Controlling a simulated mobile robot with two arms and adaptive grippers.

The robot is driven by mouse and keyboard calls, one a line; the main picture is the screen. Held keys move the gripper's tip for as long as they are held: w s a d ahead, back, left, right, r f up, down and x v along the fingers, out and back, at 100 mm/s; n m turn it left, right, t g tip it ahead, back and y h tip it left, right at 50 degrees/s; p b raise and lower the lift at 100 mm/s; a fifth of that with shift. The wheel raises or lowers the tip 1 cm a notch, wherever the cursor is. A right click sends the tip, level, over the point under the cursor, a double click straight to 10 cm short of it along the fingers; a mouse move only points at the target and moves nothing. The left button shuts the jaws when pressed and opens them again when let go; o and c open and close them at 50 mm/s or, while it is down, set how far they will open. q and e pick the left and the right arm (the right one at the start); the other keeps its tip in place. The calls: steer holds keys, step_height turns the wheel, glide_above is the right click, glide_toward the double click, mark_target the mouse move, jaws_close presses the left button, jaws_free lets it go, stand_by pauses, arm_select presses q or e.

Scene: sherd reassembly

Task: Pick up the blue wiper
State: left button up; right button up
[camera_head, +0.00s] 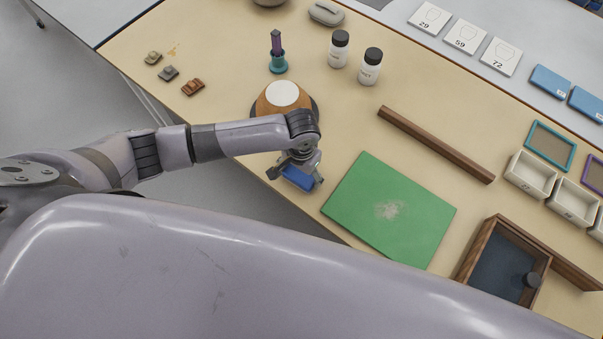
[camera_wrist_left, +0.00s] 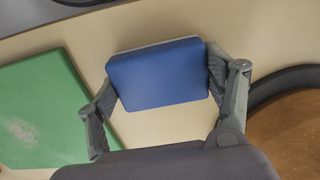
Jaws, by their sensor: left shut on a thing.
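The blue wiper (camera_head: 298,177) is a small blue block between the fingers of my left gripper (camera_head: 295,176), near the table's front edge. In the left wrist view the wiper (camera_wrist_left: 160,74) shows its broad blue face and a pale strip along its far edge. The left gripper (camera_wrist_left: 165,92) is shut on it, one finger pressed to each short side. How far the wiper is above the table is hard to tell. My right gripper is not in view.
A green mat (camera_head: 390,210) with a pale powdery patch lies just right of the gripper. A round brown-and-white object (camera_head: 283,94) on a dark base stands behind it. A wooden bar (camera_head: 436,144) and a wooden tray (camera_head: 541,267) lie further right.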

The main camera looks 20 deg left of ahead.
mark_target(301, 173)
arm_select(q)
steer(key=shift+c, duration=0.5)
steer(key=shift+r, duration=0.25)
step_height(301, 173, up, 20)
steer(key=shift+f, duration=0.25)
